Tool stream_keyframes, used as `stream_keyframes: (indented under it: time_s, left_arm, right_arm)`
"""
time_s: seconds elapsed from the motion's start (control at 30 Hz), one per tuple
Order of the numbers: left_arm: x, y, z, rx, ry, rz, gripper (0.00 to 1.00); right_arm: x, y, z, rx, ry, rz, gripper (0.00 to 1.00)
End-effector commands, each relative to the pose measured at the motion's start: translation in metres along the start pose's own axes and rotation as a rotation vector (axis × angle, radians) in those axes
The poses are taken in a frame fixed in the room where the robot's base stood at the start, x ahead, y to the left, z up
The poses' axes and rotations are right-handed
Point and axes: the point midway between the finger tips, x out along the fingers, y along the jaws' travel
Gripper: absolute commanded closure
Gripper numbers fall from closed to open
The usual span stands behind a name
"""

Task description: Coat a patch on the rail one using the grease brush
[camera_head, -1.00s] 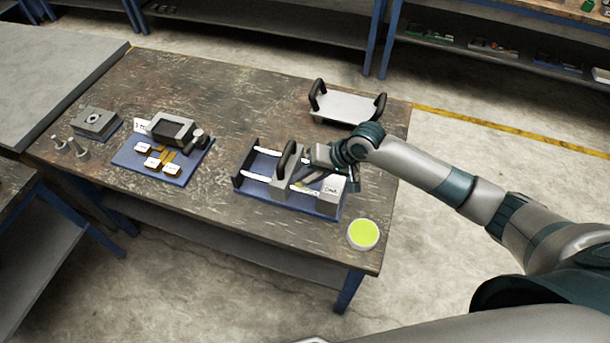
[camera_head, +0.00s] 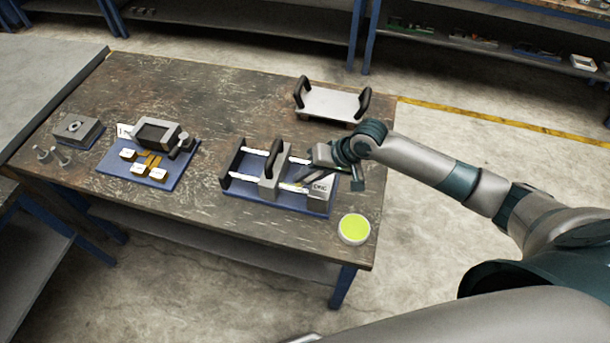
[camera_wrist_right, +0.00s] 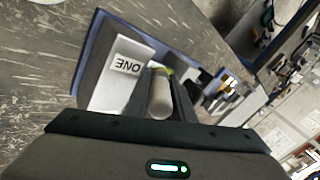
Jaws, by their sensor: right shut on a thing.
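My right gripper (camera_head: 308,172) is shut on the grease brush, low over the right end of the rail fixture. In the right wrist view the brush's pale round handle (camera_wrist_right: 160,97) sits between the fingers, with a yellow-green bit beyond it. The fixture's blue base (camera_head: 236,194) carries two white rails. The near rail (camera_head: 243,178) runs to a grey end block (camera_head: 320,188) marked ONE; the label also shows in the wrist view (camera_wrist_right: 128,66). I cannot tell whether the bristles touch the rail. A white pot of yellow-green grease (camera_head: 354,229) stands at the front right. My left gripper is out of view.
A grey carriage block with a black handle (camera_head: 273,172) straddles the rails left of my gripper. A tray with two black handles (camera_head: 331,104) lies behind. A blue board with small parts (camera_head: 150,172) and a grey block (camera_head: 78,130) are at left.

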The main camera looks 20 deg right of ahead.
Motion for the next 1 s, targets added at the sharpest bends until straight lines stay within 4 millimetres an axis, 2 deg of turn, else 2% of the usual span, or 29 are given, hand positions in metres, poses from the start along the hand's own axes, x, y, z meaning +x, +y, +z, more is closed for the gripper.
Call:
stream_keyframes:
  time_s: [0.03, 0.07, 0.63, 1.0]
  left_arm:
    - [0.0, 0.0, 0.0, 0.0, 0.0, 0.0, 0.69]
    - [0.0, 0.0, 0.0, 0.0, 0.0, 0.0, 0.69]
    - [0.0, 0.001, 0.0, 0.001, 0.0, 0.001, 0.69]
    - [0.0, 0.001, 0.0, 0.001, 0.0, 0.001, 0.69]
  right_arm:
    - [0.002, 0.008, 0.003, 0.004, -0.009, 0.02, 1.0]
    - [0.003, 0.007, 0.003, 0.004, -0.009, 0.02, 1.0]
    - [0.024, -0.028, -0.013, 0.002, -0.005, 0.01, 1.0]
    - [0.026, -0.033, -0.014, 0.001, -0.004, 0.008, 1.0]
